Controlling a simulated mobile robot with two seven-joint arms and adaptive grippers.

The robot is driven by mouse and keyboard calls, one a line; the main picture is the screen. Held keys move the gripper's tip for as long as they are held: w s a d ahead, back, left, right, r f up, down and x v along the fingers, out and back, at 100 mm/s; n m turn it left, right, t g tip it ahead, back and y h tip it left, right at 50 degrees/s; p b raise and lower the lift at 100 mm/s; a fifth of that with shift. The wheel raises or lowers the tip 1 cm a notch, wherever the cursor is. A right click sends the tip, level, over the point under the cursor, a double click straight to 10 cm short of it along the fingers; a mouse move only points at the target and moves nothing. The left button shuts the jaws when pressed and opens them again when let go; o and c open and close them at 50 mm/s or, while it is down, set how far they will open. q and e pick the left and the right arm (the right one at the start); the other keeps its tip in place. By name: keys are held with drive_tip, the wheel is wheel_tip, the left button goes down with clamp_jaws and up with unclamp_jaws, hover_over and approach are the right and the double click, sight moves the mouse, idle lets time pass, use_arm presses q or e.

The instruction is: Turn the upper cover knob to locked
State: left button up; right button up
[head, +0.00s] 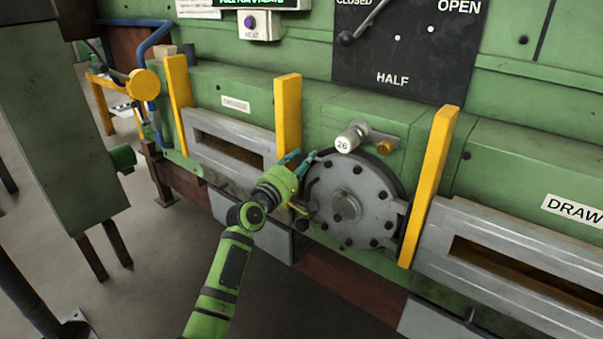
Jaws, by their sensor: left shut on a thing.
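The round grey cover (352,205), with a bolted rim and a central hub, sits on the green furnace front. My left gripper (300,163), green with teal fingers, comes in from the lower left and is at the cover's upper left rim. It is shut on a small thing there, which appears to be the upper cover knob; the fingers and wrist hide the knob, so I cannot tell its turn. A small yellowish part (299,208) shows below the gripper, beside the cover's lower left rim. My right gripper is not in view.
Slotted grey openings (232,146) (520,260) lie left and right. A black CLOSED-HALF-OPEN panel (405,55) is above.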

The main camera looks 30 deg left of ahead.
use_arm(q)
drive_tip(key=m+b, duration=0.3)
drive_tip(key=m+h+b, duration=0.1)
drive_tip(key=m+b, duration=0.2)
drive_tip(key=m, duration=0.1)
drive_tip(key=shift+a+f+h, duration=0.1)
drive_tip(key=shift+f+h, duration=0.05)
drive_tip(key=shift+h, duration=0.15)
drive_tip(key=m+b, duration=0.2)
drive_tip(key=m, duration=0.1)
drive_tip(key=shift+r+m+h+b, duration=0.3)
drive_tip(key=shift+m+h+b, duration=0.1)
drive_tip(key=shift+m, duration=0.1)
drive_tip(key=shift+r+t, duration=0.1)
drive_tip(key=shift+t, duration=0.2)
drive_tip(key=o, duration=1.1)
drive_tip(key=shift+o, duration=0.2)
drive_tip(key=shift+f, duration=0.2)
drive_tip(key=shift+s+f, duration=0.1)
drive_tip(key=shift+s, duration=0.05)
drive_tip(key=v, duration=1.1)
drive_tip(key=shift+s, duration=0.35)
